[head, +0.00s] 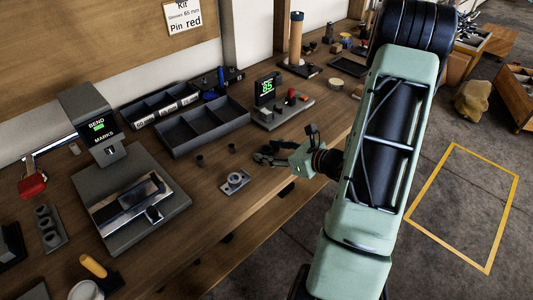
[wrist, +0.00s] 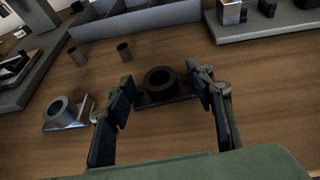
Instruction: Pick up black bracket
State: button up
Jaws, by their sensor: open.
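The black bracket (wrist: 157,78), a dark ring on a flat base, sits on the wooden bench in the wrist view. My gripper (wrist: 160,88) is open, with one finger to the left of the bracket and one to the right. The bracket appears between the fingertips, and I cannot tell whether either finger touches it.
A silver-grey bracket (wrist: 64,114) sits just left of my gripper; the head view also shows it (head: 235,181). Two small dark cups (wrist: 124,51) stand behind. A grey divided tray (head: 205,126) and a platform with an "85" display (head: 283,110) are further back.

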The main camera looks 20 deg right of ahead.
jog(key=shift+c, duration=0.2)
grip_shut()
jog(key=shift+r, duration=0.15)
